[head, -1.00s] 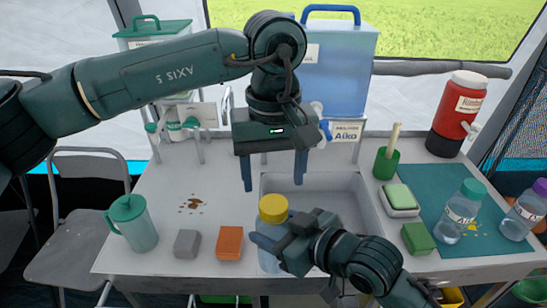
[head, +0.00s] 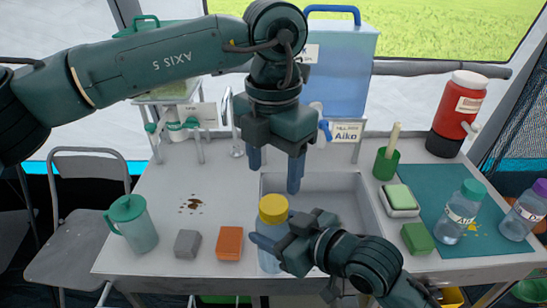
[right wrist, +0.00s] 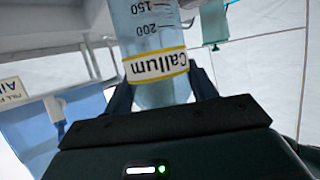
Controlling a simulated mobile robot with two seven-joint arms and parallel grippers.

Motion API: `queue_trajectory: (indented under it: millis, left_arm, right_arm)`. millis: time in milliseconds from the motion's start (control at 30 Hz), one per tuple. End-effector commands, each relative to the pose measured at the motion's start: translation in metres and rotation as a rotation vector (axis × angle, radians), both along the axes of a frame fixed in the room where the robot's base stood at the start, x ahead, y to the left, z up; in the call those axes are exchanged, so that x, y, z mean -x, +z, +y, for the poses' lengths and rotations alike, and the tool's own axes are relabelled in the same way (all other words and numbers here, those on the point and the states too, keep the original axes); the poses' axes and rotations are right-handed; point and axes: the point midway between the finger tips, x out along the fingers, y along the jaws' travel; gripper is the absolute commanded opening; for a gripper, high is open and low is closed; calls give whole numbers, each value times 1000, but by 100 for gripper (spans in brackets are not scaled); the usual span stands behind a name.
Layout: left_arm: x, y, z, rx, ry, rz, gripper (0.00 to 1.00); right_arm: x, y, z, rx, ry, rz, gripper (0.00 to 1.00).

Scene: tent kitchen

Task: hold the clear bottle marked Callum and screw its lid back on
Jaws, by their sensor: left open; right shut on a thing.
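The clear bottle marked Callum (right wrist: 158,66) stands upright at the front edge of the sink in the head view (head: 268,262). Its label reads upside down in the right wrist view. A yellow lid (head: 272,208) sits on its top; I cannot tell whether it is screwed tight. My right gripper (head: 275,238) is shut on the bottle's body, with a finger on each side in the right wrist view. My left gripper (head: 275,172) is open and empty, pointing down above the lid, apart from it.
The sink basin (head: 345,205) lies behind the bottle. An orange block (head: 229,243), a grey block (head: 187,244) and a green jug (head: 134,223) stand to the left. A green-lidded bottle (head: 458,217) and a purple-lidded bottle (head: 524,212) stand at the right. A blue water container (head: 340,75) stands behind.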

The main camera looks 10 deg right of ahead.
Motion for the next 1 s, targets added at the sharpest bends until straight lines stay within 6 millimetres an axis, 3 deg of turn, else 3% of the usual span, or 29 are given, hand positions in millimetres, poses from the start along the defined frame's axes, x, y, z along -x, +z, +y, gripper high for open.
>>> queue_trajectory:
  millis: [400, 600, 800, 1000]
  left_arm:
    - [0, 6, 0, 3, 924, -1, 62]
    - [0, 8, 0, 4, 1292, -1, 62]
    - [0, 9, 0, 4, 1492, 0, 62]
    - [0, 10, 0, 4, 1535, 0, 62]
  right_arm:
    - [0, 0, 0, -1, 0, -1, 0]
    - [0, 0, 0, -1, 0, -1, 0]
    - [0, 0, 0, -1, 0, -1, 0]
    - [0, 0, 0, -1, 0, -1, 0]
